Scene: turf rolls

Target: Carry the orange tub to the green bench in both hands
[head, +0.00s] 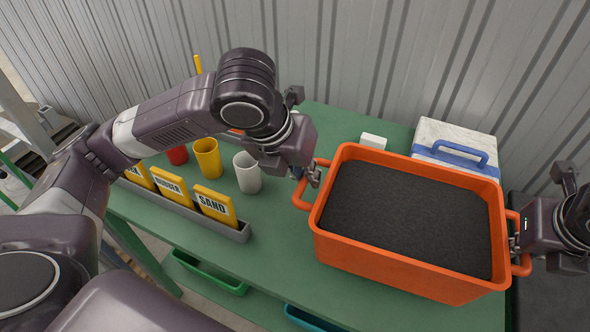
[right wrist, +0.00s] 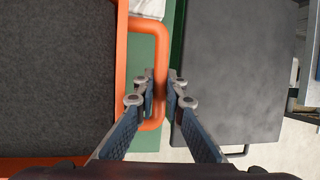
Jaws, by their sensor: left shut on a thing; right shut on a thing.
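The orange tub (head: 400,262), filled with dark grey material, is at the right of the green bench (head: 270,250) in the head view. I cannot tell whether it rests on the bench top or hangs just above it. My left gripper (head: 312,178) is shut on the tub's left handle. My right gripper (head: 520,246) is at the tub's right handle. In the right wrist view its two fingers (right wrist: 160,98) are on either side of the orange handle (right wrist: 160,50), shut on it. The tub's underside is hidden.
A grey rack (head: 238,233) with yellow signs, one reading SAND, lies along the bench's front edge. White (head: 247,173), yellow (head: 207,158) and red (head: 177,154) cups stand behind it. A white box with a blue handle (head: 452,152) is behind the tub. A corrugated wall closes the back.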

